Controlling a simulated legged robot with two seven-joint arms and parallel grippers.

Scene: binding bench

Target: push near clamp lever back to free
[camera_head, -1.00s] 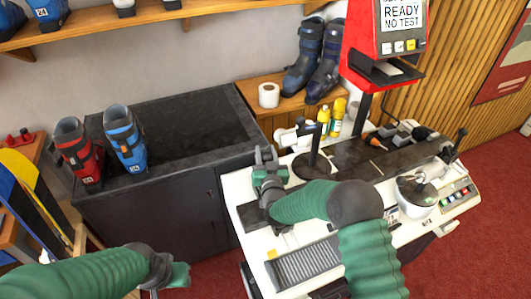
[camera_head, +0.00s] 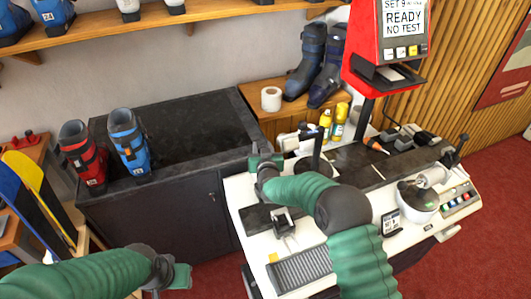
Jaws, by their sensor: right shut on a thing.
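My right gripper (camera_head: 266,161) is over the far left part of the white bench (camera_head: 245,190). It is beside the clamp's upright black post (camera_head: 317,148). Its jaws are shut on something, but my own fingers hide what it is. A pale clamp part (camera_head: 286,143) shows just behind the gripper. I cannot make out the near clamp lever clearly or tell its angle. A small grey clamp block (camera_head: 284,221) stands on the bench nearer to me, left of my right forearm. My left gripper (camera_head: 181,276) hangs low at the left, away from the bench, and its jaws cannot be made out.
A red test display (camera_head: 388,35) stands behind the bench. Yellow bottles (camera_head: 338,122) and a paper roll (camera_head: 271,99) are at the back. A white pot (camera_head: 417,197) and black-knobbed lever (camera_head: 461,145) are at the right. A ribbed grey plate (camera_head: 300,268) lies in front.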

